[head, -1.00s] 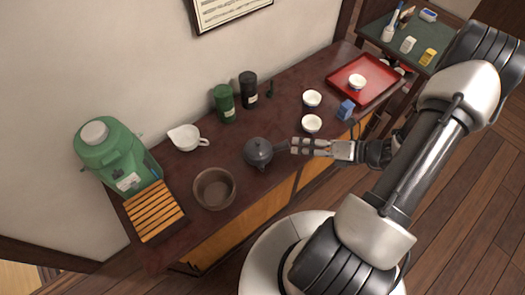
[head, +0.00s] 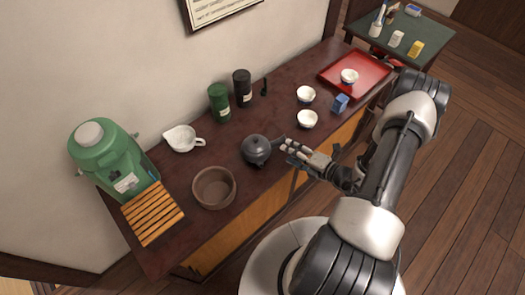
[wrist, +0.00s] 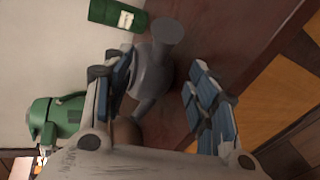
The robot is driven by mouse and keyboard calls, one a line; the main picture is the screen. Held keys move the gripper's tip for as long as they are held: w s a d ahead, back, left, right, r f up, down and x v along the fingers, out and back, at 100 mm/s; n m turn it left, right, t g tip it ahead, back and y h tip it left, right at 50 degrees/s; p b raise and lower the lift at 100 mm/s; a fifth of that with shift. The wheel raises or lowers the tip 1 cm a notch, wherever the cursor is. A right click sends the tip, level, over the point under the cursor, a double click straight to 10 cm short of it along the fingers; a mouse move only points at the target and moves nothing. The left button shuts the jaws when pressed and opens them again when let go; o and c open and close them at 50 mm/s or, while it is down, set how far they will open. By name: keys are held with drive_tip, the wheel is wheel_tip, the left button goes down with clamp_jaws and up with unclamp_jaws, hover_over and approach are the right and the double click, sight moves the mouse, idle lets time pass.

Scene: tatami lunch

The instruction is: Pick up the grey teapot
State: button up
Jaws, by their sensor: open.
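The grey teapot (head: 256,149) stands upright near the front edge of the dark counter, with its side handle pointing right toward my gripper. My gripper (head: 287,147) is open just right of the teapot, its fingertips close to the handle. In the wrist view the teapot (wrist: 152,72) shows ahead and between the open fingers (wrist: 160,95), nearer the left finger. The handle end (wrist: 168,31) points up in that view. I cannot tell whether a finger touches the handle.
A brown bowl (head: 214,187) stands left of the teapot, and a white pouring jug (head: 181,139) behind it. Green (head: 219,103) and black (head: 242,88) canisters stand at the back.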

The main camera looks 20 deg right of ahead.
sight(266, 152)
drive_tip(key=shift+w+d+b+x, duration=0.15)
drive_tip(key=shift+b+x, duration=0.4)
drive_tip(key=shift+x, duration=1.05)
drive_tip(key=shift+w+d+b+x, duration=0.1)
drive_tip(key=shift+d+b+x, duration=0.3)
drive_tip(key=shift+x, duration=1.15)
drive_tip(key=shift+a+r, duration=0.1)
drive_tip(key=shift+a, duration=0.05)
clamp_jaws()
